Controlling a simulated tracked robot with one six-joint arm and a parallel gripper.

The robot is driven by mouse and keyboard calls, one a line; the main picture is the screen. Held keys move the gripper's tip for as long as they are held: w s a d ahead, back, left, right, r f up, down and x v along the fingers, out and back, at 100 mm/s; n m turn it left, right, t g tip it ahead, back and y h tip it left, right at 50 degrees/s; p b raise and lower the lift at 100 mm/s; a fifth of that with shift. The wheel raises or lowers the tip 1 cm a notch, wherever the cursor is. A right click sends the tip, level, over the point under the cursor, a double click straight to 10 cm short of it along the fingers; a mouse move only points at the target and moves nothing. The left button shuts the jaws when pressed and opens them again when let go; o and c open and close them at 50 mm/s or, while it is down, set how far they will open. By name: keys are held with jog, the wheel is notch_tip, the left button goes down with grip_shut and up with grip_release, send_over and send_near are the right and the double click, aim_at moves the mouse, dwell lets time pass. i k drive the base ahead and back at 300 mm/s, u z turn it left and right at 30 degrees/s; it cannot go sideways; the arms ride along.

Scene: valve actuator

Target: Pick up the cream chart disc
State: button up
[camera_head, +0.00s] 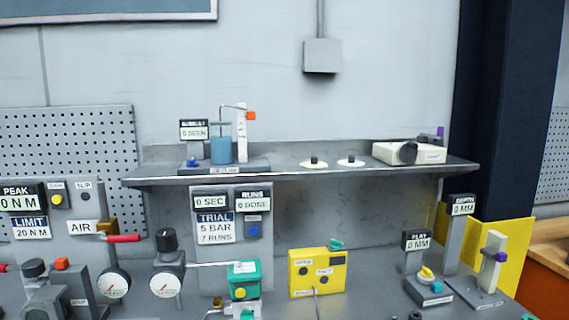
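The left disc (308,165) looks cream. The right disc (345,164) looks a little whiter, but the two shades are close. They lie apart from each other with a small gap. My gripper is not in view, so its place relative to the discs does not show.
On the shelf, a blue beaker stand (221,152) is left of the discs and a cream box with a dark knob (385,153) is right. Below are gauges, a green box (252,274), a yellow box (330,274) and display posts. The shelf between beaker stand and discs is clear.

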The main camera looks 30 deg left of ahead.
aim_at(314, 164)
jog(key=u, duration=0.4)
jog(key=i, duration=0.55)
jog(key=u, duration=0.65)
jog(key=i, duration=0.5)
jog(key=u, duration=0.4)
